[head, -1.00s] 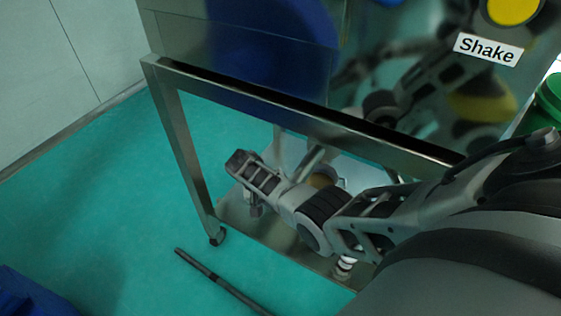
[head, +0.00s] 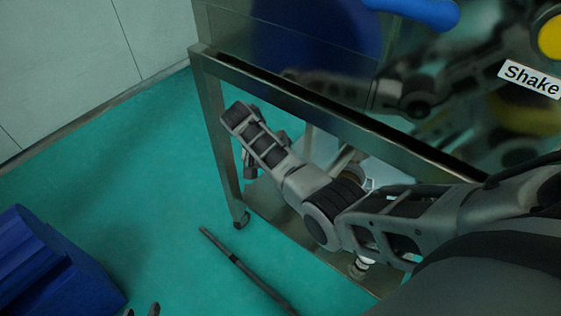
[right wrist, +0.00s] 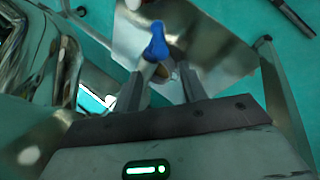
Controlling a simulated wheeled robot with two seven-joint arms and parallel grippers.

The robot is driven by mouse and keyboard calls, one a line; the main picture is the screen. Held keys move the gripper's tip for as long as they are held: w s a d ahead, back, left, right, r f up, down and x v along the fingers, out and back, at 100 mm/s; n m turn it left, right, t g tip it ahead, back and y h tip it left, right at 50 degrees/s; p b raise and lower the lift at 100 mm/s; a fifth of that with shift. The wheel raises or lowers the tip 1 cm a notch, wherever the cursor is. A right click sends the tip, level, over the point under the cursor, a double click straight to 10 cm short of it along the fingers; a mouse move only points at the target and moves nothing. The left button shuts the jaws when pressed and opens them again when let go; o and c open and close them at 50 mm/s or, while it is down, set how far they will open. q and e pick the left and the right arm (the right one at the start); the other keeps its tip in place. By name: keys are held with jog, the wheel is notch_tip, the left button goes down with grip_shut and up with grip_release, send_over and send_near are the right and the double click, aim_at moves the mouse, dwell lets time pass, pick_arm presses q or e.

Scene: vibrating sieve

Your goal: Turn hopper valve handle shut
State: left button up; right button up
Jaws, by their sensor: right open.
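A blue-tipped handle (right wrist: 155,45) with a pale metal stem shows in the right wrist view. In that picture it lies ahead of and between the fingers of my right gripper (right wrist: 160,70), which is open. I cannot tell whether the fingers touch it. In the head view my right arm reaches down and left beside the steel frame, and its wrist mostly hides the gripper. The valve body cannot be made out.
The steel machine frame (head: 217,135) stands on castors close around my right arm. A blue bar (head: 425,12) shows at the top, near a panel labelled Shake (head: 530,78). A blue bin (head: 50,265) stands at lower left. A dark rod (head: 245,270) lies on the green floor.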

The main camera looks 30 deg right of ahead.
jog(key=shift+v, duration=0.75)
jog(key=c, duration=0.3)
jog(key=s+a+f+n+t+y, duration=0.45)
jog(key=s+f+t, duration=0.25)
jog(key=s+f, duration=0.3)
jog(key=s+a+r+n+t+y, duration=0.3)
jog(key=s+a+r+t, duration=0.3)
jog(key=s+r, duration=0.2)
jog(key=shift+s+a+r+y, duration=0.15)
jog(key=shift+s+r+y, duration=0.25)
jog(key=shift+r, duration=0.45)
jog(key=shift+w+a+n, duration=0.1)
jog(key=shift+w+n, duration=0.05)
jog(key=shift+n, duration=0.2)
